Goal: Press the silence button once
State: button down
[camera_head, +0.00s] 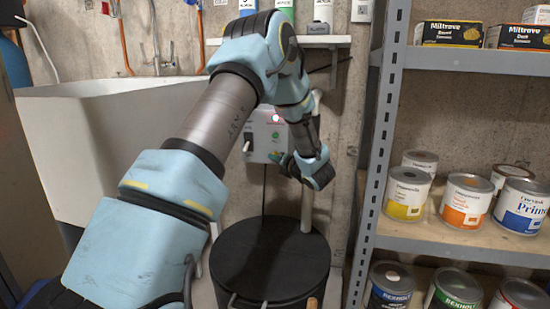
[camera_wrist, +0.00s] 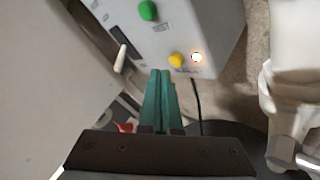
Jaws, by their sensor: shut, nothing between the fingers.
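A light grey control panel (camera_head: 262,134) hangs on the concrete wall, partly hidden behind my arm in the head view. The wrist view shows the panel (camera_wrist: 190,22) at a tilt, with a green button (camera_wrist: 148,10), a yellow button (camera_wrist: 176,60), a glowing lamp (camera_wrist: 197,57) beside the yellow button, and a pale toggle lever (camera_wrist: 120,58). The labels are too small to read, so I cannot tell which is the silence button. My gripper (camera_wrist: 161,74) is shut and empty. Its teal fingertips appear just below the yellow button; contact is not visible.
A white sink (camera_head: 120,140) stands left. A black round lidded bin (camera_head: 268,258) is below the panel, with a pale pipe (camera_head: 307,210) near it. A metal shelf (camera_head: 384,130) with paint cans is close on the right. A small shelf (camera_head: 325,41) holds bottles above.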

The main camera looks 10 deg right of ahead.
jog(key=s, duration=0.1)
jog(key=s+a+b, duration=0.1)
jog(key=s, duration=0.1)
jog(key=s+a, duration=0.1)
jog(key=shift+s+a+b, duration=0.1)
jog(key=shift+s+b, duration=0.15)
jog(key=shift+b, duration=0.05)
dwell(0.4)
dwell(0.4)
